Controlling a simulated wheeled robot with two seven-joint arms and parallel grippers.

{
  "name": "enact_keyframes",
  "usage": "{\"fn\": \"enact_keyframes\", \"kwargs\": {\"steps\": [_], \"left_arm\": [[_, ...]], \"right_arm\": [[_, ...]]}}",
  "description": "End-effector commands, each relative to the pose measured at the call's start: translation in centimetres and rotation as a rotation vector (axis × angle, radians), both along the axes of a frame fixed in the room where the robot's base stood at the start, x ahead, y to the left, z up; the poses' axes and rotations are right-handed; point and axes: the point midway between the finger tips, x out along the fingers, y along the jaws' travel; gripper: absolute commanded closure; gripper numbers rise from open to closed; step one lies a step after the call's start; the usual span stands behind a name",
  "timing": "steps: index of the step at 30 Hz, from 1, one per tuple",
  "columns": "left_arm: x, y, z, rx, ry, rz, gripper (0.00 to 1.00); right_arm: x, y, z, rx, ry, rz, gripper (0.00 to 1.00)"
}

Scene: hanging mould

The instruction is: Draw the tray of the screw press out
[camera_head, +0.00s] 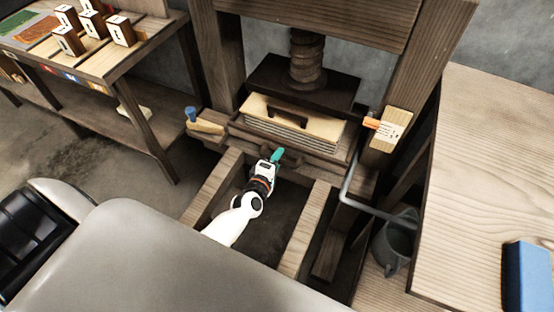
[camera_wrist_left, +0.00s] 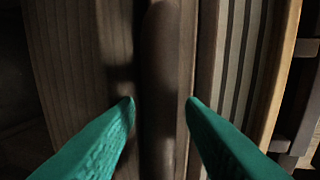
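The screw press has a dark wooden tray (camera_head: 322,158) low between its posts. A stack of pale sheets (camera_head: 290,132) lies in the tray, under a light board with a dark handle (camera_head: 288,113). The tray's front pull bar (camera_head: 296,158) is partly hidden by my left gripper (camera_head: 277,156). In the left wrist view a dark bar (camera_wrist_left: 160,80) runs upright between the two teal fingertips of my left gripper (camera_wrist_left: 160,102). The fingers are apart, with a gap on each side of the bar. Whether the tips reach past it is unclear. My right gripper is not in view.
Two wooden rails (camera_head: 305,232) run forward from the press with open space between them. An orange-tipped block (camera_head: 390,129) is on the right post. A side table (camera_head: 500,180) and a shelf of blocks (camera_head: 100,55) flank the press.

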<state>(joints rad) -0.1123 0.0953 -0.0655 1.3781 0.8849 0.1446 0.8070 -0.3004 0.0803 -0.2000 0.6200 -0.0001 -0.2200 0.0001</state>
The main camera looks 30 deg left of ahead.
Motion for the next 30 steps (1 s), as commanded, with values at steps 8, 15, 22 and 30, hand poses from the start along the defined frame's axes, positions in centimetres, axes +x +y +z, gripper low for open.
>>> {"fn": "enact_keyframes", "kwargs": {"steps": [8, 15, 22, 30], "left_arm": [[0.0, 0.0, 0.0, 0.000, 0.000, 0.000, 0.82], [-0.1, 0.0, 0.0, 0.000, 0.001, 0.000, 1.00], [-0.5, 0.0, 0.0, 0.001, 0.002, -0.001, 1.00], [-3.6, -0.2, -0.1, -0.001, 0.006, -0.001, 1.00]], "right_arm": [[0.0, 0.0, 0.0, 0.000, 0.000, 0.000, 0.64], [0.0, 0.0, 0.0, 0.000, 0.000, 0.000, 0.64], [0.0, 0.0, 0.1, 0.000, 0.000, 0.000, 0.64], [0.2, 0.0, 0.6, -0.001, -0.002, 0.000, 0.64]]}}
